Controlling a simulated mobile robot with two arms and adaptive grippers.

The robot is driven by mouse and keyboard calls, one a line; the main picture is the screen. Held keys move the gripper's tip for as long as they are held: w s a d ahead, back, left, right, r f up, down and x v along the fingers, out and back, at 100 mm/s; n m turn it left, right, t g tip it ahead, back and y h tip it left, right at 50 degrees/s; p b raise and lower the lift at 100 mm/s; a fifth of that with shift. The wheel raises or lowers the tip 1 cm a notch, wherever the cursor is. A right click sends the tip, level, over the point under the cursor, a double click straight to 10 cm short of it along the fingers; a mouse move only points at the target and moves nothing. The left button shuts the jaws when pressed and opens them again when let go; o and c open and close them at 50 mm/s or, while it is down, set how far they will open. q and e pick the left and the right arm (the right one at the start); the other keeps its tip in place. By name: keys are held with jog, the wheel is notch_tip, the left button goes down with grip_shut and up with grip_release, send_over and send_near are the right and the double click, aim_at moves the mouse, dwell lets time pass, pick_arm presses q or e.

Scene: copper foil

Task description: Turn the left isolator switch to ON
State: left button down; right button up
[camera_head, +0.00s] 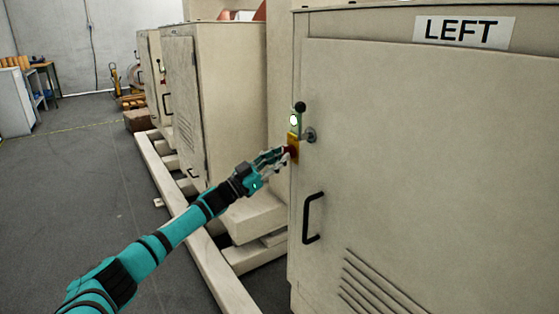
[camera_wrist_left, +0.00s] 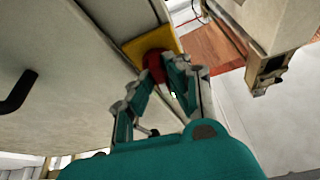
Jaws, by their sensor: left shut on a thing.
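The left isolator switch is a red knob (camera_head: 291,151) on a yellow plate (camera_head: 293,140), on the narrow side edge of the beige cabinet (camera_head: 430,150) marked LEFT. My left gripper (camera_head: 275,158) reaches it from the left and is shut on the red knob. In the left wrist view, the fingers (camera_wrist_left: 163,88) close around the red knob (camera_wrist_left: 155,66) in front of the yellow plate (camera_wrist_left: 140,47). The fingers hide part of the knob, and I cannot read its position. My right gripper is not in view.
Above the switch are a lit green-white lamp (camera_head: 294,120) and a black knob (camera_head: 300,106). A round lock (camera_head: 310,135) and a black door handle (camera_head: 312,217) are on the cabinet door. A second beige cabinet (camera_head: 232,100) stands behind. Open grey floor (camera_head: 80,200) lies at left.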

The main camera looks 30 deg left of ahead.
pick_arm(q)
jog(key=shift+w+a+r+m+g+h+b, duration=0.15)
jog(key=shift+m+g+h, duration=0.5)
jog(key=shift+m, duration=1)
jog(key=shift+s+a+r+m+g+h+b, duration=0.15)
jog(key=shift+m+g+h, duration=0.45)
jog(key=shift+m, duration=1.1)
jog(key=shift+w+r+m+g+h+b, duration=0.1)
jog(key=shift+m+g+h+b, duration=0.35)
jog(key=shift+m, duration=1.2)
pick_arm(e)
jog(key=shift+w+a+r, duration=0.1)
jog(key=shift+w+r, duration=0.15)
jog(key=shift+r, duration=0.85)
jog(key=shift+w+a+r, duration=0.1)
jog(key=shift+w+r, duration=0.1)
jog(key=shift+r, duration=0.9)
pick_arm(q)
jog(key=c, duration=1.3)
grip_release()
jog(key=shift+w+d+f, duration=0.1)
jog(key=shift+w+d, duration=0.05)
jog(key=shift+c, duration=0.2)
jog(key=shift+f, duration=0.1)
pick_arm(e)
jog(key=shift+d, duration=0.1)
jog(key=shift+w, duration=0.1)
pick_arm(q)
jog(key=v, duration=1.2)
